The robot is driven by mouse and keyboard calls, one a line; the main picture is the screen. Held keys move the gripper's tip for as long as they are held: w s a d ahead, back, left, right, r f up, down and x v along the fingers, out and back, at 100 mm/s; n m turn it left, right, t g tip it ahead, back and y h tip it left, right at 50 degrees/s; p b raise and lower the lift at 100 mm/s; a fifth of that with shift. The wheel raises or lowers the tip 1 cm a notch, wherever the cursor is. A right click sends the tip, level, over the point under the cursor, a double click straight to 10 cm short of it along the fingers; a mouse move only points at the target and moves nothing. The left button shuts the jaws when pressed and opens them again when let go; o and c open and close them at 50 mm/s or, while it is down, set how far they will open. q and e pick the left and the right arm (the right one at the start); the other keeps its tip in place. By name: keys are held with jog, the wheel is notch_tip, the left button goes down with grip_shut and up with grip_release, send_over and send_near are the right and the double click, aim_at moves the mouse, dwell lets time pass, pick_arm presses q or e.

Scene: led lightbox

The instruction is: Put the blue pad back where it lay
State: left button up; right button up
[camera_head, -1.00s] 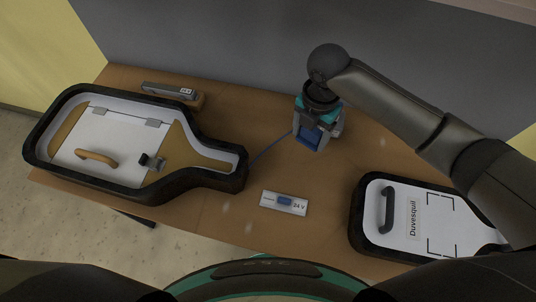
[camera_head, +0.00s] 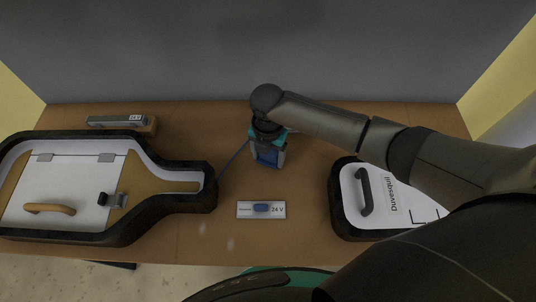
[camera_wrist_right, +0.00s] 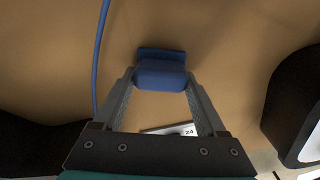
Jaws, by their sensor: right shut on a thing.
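My right gripper (camera_head: 267,150) points down over the middle of the table, behind the 24 V plate. It is shut on a blue pad (camera_wrist_right: 160,75), which sits between the fingertips in the right wrist view. The pad also shows as a blue face under the gripper in the head view (camera_head: 267,157). I cannot tell whether the pad touches the table. My left gripper is not in view.
A bottle-shaped box (camera_head: 205,190) stands left, a dark-rimmed Duvesquil panel (camera_head: 350,225) right. A blue cable (camera_head: 233,159) runs near the gripper. A grey bar (camera_head: 112,121) lies back left.

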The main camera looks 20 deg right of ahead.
jog(key=o, duration=1.4)
jog(key=shift+f, duration=0.1)
notch_tip(320, 180, up, 12)
jog(key=p, duration=0.2)
jog(key=shift+r+p, duration=0.2)
jog(key=shift+p, duration=0.1)
